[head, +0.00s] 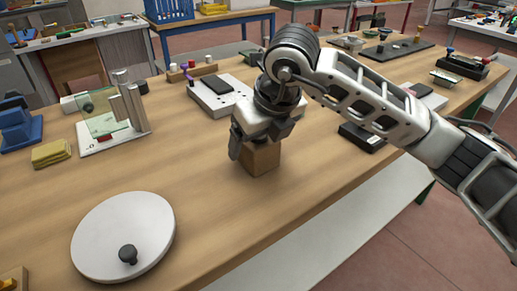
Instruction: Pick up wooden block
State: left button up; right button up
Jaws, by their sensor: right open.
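The wooden block (262,160) is a small brown cube on the wooden workbench, near the middle of the head view. My right gripper (244,150) points down over it, with one finger showing at the block's left side. The wrist hides the block's top and part of its upper edges. The jaws are open, and I cannot tell whether a finger touches the block. My left gripper is not in view.
A round white disc with a black knob (124,236) lies at front left. A glass edger with a glass pane (106,120), a yellow sponge (51,153) and a white switch box (213,97) stand behind. The bench between disc and block is clear.

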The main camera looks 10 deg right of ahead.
jog(key=c, duration=1.1)
jog(key=shift+c, duration=0.2)
